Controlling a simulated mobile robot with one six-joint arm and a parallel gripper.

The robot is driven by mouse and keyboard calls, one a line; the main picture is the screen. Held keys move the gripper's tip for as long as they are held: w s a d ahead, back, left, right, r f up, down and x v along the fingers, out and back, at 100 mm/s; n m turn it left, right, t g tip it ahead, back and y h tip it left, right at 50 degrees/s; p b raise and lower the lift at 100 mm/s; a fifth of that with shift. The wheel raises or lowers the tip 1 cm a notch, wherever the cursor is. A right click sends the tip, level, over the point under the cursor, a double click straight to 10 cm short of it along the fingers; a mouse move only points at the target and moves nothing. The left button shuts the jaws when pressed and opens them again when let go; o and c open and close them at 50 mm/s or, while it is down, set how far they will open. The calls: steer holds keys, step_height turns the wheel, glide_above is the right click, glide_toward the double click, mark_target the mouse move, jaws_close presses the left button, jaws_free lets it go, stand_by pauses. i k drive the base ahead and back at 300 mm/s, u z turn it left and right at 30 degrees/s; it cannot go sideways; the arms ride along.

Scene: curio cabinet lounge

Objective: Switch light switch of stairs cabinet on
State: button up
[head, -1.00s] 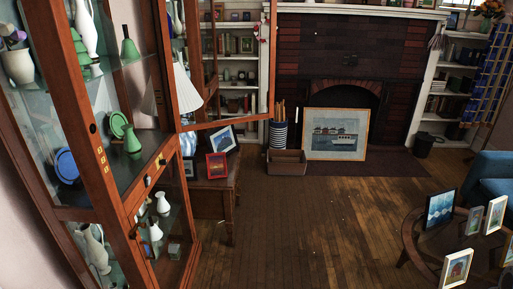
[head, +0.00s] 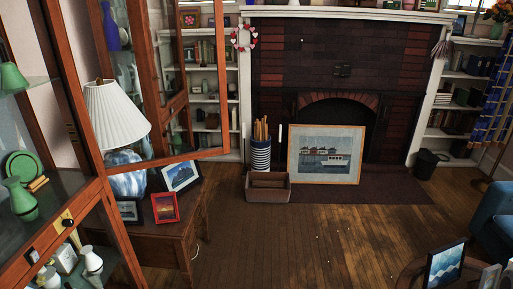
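A wooden cabinet (head: 104,205) with glass panes fills the left side of the head view, cut off by the left edge. A framed glass door (head: 213,152) stands swung out at its far side. A small brass plate with a dark knob (head: 67,220) sits on the cabinet's front rail. A small pale fitting (head: 34,256) sits lower left on the same rail. I cannot tell whether either is the light switch, or if a light is on. Green vases (head: 20,199) and a green plate (head: 23,166) stand inside. My gripper is not in view.
A wooden side table (head: 190,227) with a white-shaded lamp (head: 116,115) and picture frames stands beyond the cabinet. A brown box (head: 268,194) and a framed boat picture (head: 325,155) are by the fireplace.

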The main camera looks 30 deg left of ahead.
mark_target(34, 256)
steer(key=u, duration=3)
steer(key=i, duration=0.5)
steer(key=u, duration=0.05)
steer(key=k, duration=0.5)
steer(key=z, duration=1.2)
steer(key=i, duration=0.6)
steer(key=u, duration=0.05)
